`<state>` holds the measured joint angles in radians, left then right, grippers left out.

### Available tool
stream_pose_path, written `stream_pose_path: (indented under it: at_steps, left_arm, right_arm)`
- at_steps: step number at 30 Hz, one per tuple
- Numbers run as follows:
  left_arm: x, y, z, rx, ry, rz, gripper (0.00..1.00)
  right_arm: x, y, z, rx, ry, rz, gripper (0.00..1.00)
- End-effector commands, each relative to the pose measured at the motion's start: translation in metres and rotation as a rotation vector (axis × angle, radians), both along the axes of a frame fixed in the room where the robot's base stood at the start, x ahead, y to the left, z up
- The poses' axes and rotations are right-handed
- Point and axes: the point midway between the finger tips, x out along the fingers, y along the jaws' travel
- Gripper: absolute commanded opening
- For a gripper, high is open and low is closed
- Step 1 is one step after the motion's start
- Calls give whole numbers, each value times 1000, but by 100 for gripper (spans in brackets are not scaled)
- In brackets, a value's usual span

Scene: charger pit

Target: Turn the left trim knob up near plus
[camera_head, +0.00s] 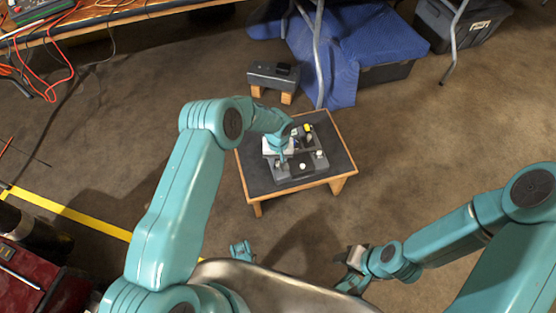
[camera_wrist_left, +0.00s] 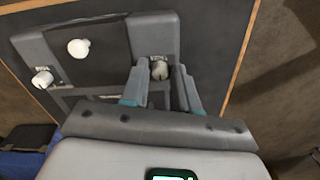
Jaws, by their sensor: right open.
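A dark grey control panel (camera_head: 292,172) lies on a low wood-edged table (camera_head: 257,183). In the left wrist view the panel (camera_wrist_left: 110,25) carries a pale left trim knob (camera_wrist_left: 159,70), a round white knob (camera_wrist_left: 78,47) and another pale trim knob (camera_wrist_left: 43,80). My left gripper (camera_head: 283,163) is low over the panel's left side. In the left wrist view its two fingers (camera_wrist_left: 159,80) stand on either side of the left trim knob, with small gaps visible. The knob's pointer and plus mark are too small to read. My right gripper (camera_head: 352,258) is open and empty, apart from the table.
A small grey box on wooden feet (camera_head: 273,76) stands behind the table. Blue cloth (camera_head: 370,40) and dark bins (camera_head: 465,22) lie at the back. A bench with cables (camera_head: 60,25) is at the upper left. Floor right of the table is clear.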

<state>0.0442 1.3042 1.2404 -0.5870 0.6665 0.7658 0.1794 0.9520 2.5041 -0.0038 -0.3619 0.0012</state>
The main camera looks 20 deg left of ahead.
Motion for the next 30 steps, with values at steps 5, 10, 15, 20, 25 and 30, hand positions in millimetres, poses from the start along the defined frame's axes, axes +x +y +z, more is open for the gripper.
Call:
stream_pose_path:
  at_steps: [5,10,15,20,25,30]
  left_arm:
    - [0,0,0,0,1,1,13]
    - [0,0,0,0,1,0,0]
    - [0,0,0,0,1,-16,0]
    - [0,0,-2,-1,2,-71,0]
    - [0,0,-2,0,1,-184,0]
    - [0,0,-2,0,1,-331,0]
  right_arm:
    - [0,0,0,0,0,0,43]
    - [0,0,0,0,0,0,43]
    - [0,0,-1,0,-1,0,43]
    - [1,-1,-6,0,-2,-4,43]
    - [2,-2,-14,-2,-5,-10,43]
    - [4,-4,-22,-3,-7,-17,43]
